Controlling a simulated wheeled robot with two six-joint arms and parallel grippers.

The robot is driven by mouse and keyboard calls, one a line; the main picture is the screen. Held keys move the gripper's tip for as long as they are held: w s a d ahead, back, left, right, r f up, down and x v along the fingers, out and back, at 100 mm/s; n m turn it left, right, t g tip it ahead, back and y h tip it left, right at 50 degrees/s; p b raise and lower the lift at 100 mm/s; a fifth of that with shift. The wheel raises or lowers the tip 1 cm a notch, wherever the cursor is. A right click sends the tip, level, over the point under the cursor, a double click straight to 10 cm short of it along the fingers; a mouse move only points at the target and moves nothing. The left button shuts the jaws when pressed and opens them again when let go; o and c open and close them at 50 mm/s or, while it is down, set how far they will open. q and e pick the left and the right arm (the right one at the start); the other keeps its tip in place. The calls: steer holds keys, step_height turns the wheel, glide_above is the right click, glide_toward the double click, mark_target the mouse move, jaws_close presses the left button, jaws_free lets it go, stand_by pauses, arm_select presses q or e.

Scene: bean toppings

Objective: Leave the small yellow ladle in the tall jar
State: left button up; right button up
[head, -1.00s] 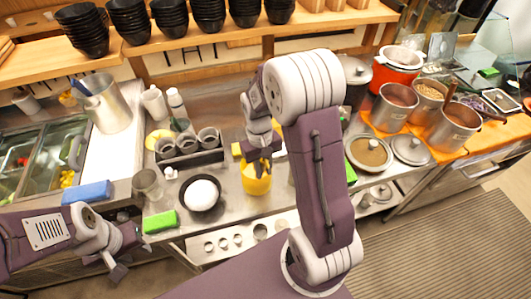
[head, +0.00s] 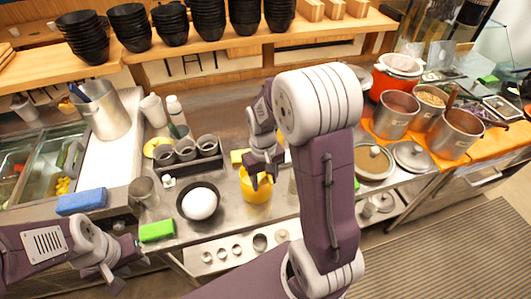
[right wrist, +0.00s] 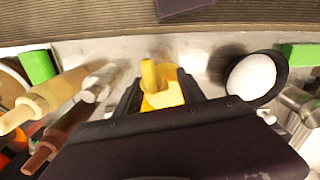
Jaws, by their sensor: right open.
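A yellow container (head: 257,192) stands on the steel counter below my right gripper. In the right wrist view a short yellow handle (right wrist: 150,76), probably the small ladle's, rises at the yellow container (right wrist: 183,88). My right gripper (head: 262,182) is open, with its fingers on either side of the yellow handle; contact cannot be told. A tall metal jar (head: 104,112) with blue-handled utensils stands at the back left; which vessel is the task's tall jar is unclear. My left gripper (head: 128,272) is empty at the lower left, its fingers apart.
A black bowl with a white round thing (head: 200,203), a green block (head: 157,231), a blue block (head: 81,201) and a rack of grey cups (head: 186,153) lie left of the yellow container. Metal pots (head: 393,113) stand at the right. Stacked black bowls (head: 128,24) line the back shelf.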

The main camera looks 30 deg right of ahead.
step_height(320, 180, up, 9)
steer(key=shift+w, duration=0.15)
stand_by(0.5)
